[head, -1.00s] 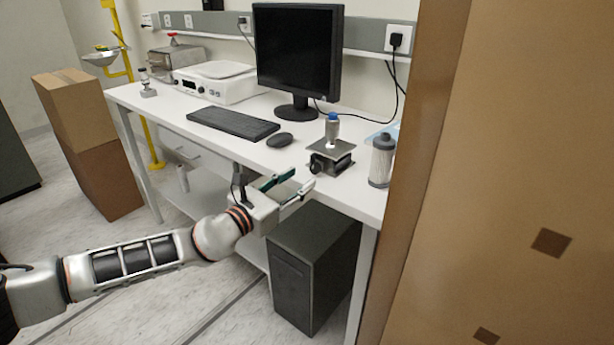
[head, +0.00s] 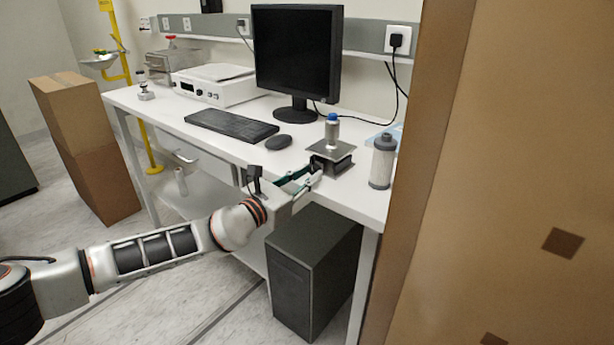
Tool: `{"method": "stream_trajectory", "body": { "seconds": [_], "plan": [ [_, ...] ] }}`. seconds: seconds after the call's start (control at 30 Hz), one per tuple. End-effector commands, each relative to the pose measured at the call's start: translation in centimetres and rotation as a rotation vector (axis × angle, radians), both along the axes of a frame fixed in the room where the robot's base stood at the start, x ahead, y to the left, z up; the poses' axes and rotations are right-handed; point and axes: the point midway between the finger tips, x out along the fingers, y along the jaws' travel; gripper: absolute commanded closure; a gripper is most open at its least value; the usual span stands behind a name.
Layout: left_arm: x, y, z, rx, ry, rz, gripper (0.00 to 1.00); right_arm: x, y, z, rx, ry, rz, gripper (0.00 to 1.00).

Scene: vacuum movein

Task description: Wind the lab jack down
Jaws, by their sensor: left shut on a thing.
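The lab jack (head: 343,152) stands near the front edge of the white bench, with a flat metal top plate over a dark body. A small grey bottle with a blue cap (head: 332,132) stands upright on its plate. My left gripper (head: 314,171) reaches in from the lower left to the jack's front left side. Its fingers are shut on the jack's dark knob, which they mostly hide. My right gripper is not in view.
A grey cylindrical filter (head: 382,162) stands close to the right of the jack. A mouse (head: 278,142), keyboard (head: 232,126) and monitor (head: 297,55) are to the left and behind. A large brown box (head: 520,120) blocks the right side.

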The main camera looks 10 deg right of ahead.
Motion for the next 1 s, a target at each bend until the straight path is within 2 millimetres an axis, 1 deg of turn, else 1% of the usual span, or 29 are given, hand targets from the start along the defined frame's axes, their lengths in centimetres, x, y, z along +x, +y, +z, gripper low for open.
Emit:
{"method": "stream_trajectory", "body": {
  "seconds": [0.33, 0.67, 0.7, 0.77, 1.0],
  "plan": [
    [-0.05, -0.03, -0.03, -0.134, 0.172, 0.000, 1.00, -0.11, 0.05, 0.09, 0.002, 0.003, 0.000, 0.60],
    [-0.04, -0.02, -0.10, -0.148, 0.191, 0.000, 1.00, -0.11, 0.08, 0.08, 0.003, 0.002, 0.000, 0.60],
    [-0.04, -0.02, -0.11, -0.148, 0.191, 0.000, 0.77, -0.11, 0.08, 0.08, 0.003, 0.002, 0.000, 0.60],
    [-0.04, -0.02, -0.10, -0.147, 0.191, 0.000, 0.63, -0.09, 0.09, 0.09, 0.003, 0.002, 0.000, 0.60],
    [-0.02, 0.00, -0.06, -0.147, 0.191, 0.000, 0.63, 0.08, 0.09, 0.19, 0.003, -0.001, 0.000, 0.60]
  ]
}}
